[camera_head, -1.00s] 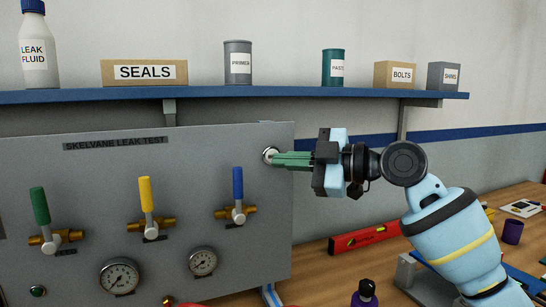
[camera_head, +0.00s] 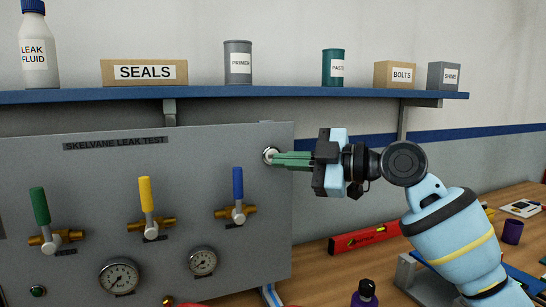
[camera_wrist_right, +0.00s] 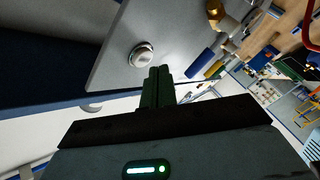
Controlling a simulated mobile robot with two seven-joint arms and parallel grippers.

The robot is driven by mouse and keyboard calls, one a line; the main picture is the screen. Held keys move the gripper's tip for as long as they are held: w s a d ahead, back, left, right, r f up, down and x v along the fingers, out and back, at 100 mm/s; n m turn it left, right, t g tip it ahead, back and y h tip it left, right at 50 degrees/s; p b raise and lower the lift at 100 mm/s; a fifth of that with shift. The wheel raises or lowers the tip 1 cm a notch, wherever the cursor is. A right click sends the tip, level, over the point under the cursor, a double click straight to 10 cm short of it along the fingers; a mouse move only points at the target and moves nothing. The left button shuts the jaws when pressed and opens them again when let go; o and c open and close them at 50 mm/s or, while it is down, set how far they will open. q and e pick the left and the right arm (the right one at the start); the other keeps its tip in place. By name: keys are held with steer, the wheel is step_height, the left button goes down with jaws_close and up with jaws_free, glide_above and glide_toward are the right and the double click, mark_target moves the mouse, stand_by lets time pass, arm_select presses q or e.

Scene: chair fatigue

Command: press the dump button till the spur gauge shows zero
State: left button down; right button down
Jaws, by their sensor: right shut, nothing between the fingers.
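The grey leak test panel (camera_head: 90,180) stands at the left in the head view. A round pale button with a metal ring (camera_head: 270,155) sits near its upper right corner; it also shows in the right wrist view (camera_wrist_right: 142,54). My right gripper (camera_head: 277,160) is shut and empty, its green fingertips at the button; I cannot tell whether they touch or press it. The right wrist view shows the closed fingers (camera_wrist_right: 157,72) beside the button. Two round gauges, a larger one (camera_head: 119,276) and a smaller one (camera_head: 202,262), are low on the panel; their readings are too small to tell. My left gripper is out of view.
Green (camera_head: 39,206), yellow (camera_head: 145,194) and blue (camera_head: 238,183) lever valves stick out from the panel. A blue shelf (camera_head: 300,94) with cans, boxes and a bottle runs above. A red level (camera_head: 365,237) lies on the wooden bench.

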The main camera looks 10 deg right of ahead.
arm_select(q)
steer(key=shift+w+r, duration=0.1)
arm_select(e)
steer(key=shift+w, duration=0.2)
steer(key=shift+w, duration=0.25)
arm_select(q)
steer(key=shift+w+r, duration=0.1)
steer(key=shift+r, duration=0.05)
arm_select(e)
steer(key=shift+w+a, duration=0.1)
steer(key=shift+w, duration=0.25)
stand_by(0.6)
steer(key=shift+s, duration=0.1)
arm_select(q)
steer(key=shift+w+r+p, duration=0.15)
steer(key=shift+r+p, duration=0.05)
steer(key=shift+p, duration=0.15)
arm_select(e)
steer(key=shift+s, duration=0.7)
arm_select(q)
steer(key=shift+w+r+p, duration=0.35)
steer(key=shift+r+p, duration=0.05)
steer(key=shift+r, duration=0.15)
arm_select(e)
steer(key=shift+s+d, duration=0.2)
steer(key=shift+s, duration=0.6)
steer(key=shift+s+d, duration=0.2)
steer(key=shift+s, duration=0.65)
steer(key=shift+s+d, duration=0.2)
steer(key=shift+s, duration=0.6)
